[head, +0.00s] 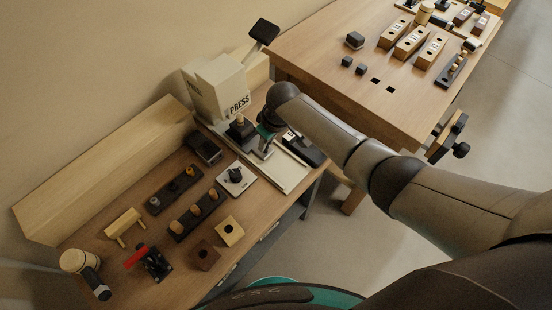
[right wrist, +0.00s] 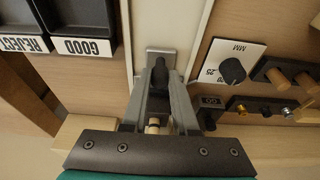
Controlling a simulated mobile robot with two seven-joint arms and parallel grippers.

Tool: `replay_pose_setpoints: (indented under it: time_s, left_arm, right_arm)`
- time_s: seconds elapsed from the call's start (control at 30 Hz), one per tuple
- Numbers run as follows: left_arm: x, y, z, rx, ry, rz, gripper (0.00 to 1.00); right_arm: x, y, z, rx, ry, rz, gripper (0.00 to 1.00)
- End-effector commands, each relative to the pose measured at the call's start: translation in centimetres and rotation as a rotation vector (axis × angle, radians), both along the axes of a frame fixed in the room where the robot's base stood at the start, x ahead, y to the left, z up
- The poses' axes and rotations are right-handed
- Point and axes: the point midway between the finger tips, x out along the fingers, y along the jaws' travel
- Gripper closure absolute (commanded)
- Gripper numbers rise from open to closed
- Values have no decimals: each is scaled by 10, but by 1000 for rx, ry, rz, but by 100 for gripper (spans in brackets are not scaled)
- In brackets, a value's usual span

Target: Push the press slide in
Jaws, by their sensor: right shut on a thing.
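The press (head: 218,88), a cream housing labelled PRESS, stands at the back of the bench. Its pale base strip (head: 290,178) runs forward toward the bench's front edge. My right gripper (head: 262,150) is over this strip, in front of the housing, and partly hides the slide. In the right wrist view, the gripper's grey fingers (right wrist: 159,90) are shut on an upright black handle (right wrist: 160,72). The handle stands at a small grey metal plate (right wrist: 160,57) on the pale strip, which I take to be the press slide. My left gripper is not in view.
Dark trays labelled REJECT and GOOD (right wrist: 85,25) lie beside the strip. A white plate with a black knob (head: 236,175) sits on its other side, near peg blocks (head: 195,215). A second wooden table (head: 340,75) stands close on the right.

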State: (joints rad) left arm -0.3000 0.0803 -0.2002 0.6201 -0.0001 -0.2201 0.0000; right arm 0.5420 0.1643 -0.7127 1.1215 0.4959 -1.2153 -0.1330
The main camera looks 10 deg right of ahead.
Motion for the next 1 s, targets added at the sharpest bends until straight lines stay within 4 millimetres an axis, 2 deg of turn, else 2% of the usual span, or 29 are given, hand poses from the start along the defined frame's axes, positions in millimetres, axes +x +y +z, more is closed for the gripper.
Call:
replay_pose_setpoints:
  time_s: [0.57, 1.0]
  left_arm:
    - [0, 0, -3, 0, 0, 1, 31]
    - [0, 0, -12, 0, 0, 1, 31]
  right_arm:
    - [9, 7, 3, 34, -43, 0, 100]
    - [23, 18, 5, 101, -132, 1, 100]
